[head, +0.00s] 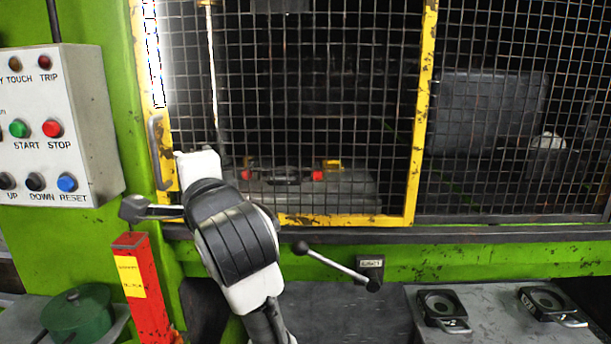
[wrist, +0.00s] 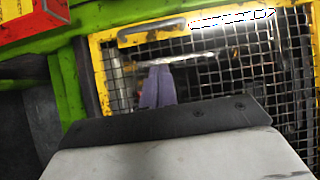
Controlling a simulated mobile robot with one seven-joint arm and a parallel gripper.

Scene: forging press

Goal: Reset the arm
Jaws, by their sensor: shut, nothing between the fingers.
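My arm stands upright in the lower middle of the head view, in front of the press's mesh guard (head: 300,110). Its black-ribbed wrist and white end are left of the guard's centre, and its fingers cannot be made out there. In the wrist view my gripper (wrist: 157,72) shows as greyish-purple fingers, closed together with nothing between them. They point toward the yellow-framed mesh guard (wrist: 240,50), near its grey handle (wrist: 152,32). I cannot tell how far the fingertips are from the mesh.
A control box (head: 85,120) with several buttons is on the left. A red post (head: 145,290) and green round pot (head: 80,312) are low left. A lever (head: 335,263) sticks out right of my arm. A grey bench (head: 490,320) holds two dark blocks (head: 443,305) (head: 547,302).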

